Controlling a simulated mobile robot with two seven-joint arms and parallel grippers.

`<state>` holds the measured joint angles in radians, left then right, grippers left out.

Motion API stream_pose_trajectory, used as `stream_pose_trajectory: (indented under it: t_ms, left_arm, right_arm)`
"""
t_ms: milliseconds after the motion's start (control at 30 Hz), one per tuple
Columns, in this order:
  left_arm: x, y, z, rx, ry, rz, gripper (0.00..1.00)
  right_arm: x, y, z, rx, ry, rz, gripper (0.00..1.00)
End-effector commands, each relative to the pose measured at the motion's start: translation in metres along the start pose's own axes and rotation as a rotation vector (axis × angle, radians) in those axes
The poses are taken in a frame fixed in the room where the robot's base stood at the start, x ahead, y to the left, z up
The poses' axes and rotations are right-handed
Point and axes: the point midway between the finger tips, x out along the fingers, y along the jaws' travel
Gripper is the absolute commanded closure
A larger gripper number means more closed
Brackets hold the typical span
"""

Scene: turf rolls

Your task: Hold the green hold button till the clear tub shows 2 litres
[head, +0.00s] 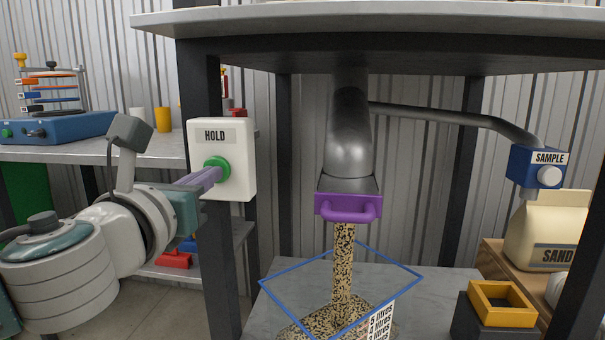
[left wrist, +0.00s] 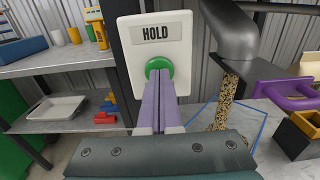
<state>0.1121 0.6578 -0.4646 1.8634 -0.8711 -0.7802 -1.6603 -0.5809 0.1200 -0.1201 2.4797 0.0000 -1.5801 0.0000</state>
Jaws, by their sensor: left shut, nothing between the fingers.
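The green hold button (head: 222,165) sits on a white panel marked HOLD (head: 236,135). My left gripper (head: 212,176) is shut with nothing between its fingers, its tips against the button; the left wrist view shows the tips at the button (left wrist: 159,66) too. Speckled grain (head: 343,265) pours from the grey spout (head: 350,130) through the purple gate (head: 348,207) into the clear tub (head: 391,259), which has a blue rim. Grain is heaped in the tub. Its scale (head: 380,322) shows the 5 and 4 litre lines; lower marks and the fill line are cut off. My right gripper is out of view.
A dark post (head: 200,90) stands behind the panel. A blue SAMPLE box (head: 538,166) hangs at right above a sand bag (head: 553,230) and a yellow-rimmed box (head: 502,303). A bench (head: 100,150) with several items is at left.

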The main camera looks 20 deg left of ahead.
Motion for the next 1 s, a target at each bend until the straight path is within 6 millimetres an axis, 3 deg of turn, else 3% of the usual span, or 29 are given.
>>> stream_pose_trajectory:
  t_ms: [167,1000]
  left_arm:
    - [0.0136,0.0007,0.0009,-0.001,0.001,0.003,1.00]
    - [0.0135,0.0019,-0.0027,-0.002,0.008,0.005,1.00]
  right_arm:
    - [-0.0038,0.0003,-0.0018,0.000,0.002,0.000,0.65]
    - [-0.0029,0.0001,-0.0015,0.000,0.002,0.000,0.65]
